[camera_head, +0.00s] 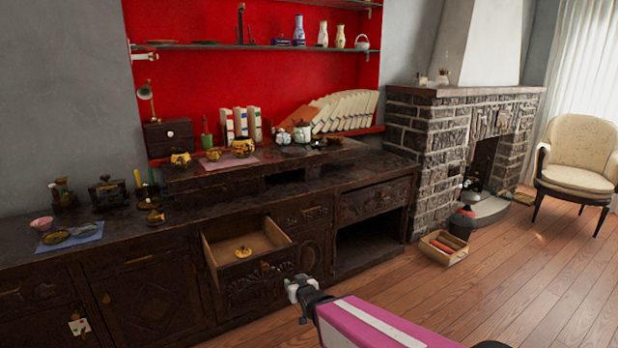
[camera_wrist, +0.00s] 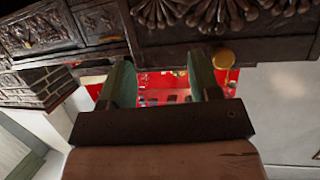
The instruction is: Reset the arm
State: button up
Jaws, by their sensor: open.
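My gripper (camera_head: 299,287) is at the end of my magenta and white arm (camera_head: 370,325), low in the head view. It is in front of the cabinet, right of the open drawer (camera_head: 262,267). In the wrist view my gripper (camera_wrist: 163,82) is open, with its two greenish fingers apart. Nothing is held between them; the red wall (camera_wrist: 165,98) shows through the gap. Carved dark wood (camera_wrist: 215,15) fills the top of the wrist view, with a round gold piece (camera_wrist: 223,59) beside the right finger.
The open drawer holds a small yellow-orange object (camera_head: 243,252). The dark cabinet (camera_head: 150,285) carries pots and ornaments. A wooden box (camera_head: 443,248) stands on the floor by the brick fireplace (camera_head: 430,150). The floor at right is clear up to the armchair (camera_head: 578,160).

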jog(key=d+f+m+g+h, duration=0.3)
jog(key=d+g+h, duration=0.25)
jog(key=d, duration=0.85)
jog(key=s+d+r+m+g, duration=0.1)
jog(key=s+d+g, duration=0.4)
jog(key=d, duration=0.5)
jog(key=shift+s+r+m+g, duration=0.3)
jog(key=shift+m+g, duration=0.1)
jog(key=shift+g, duration=0.85)
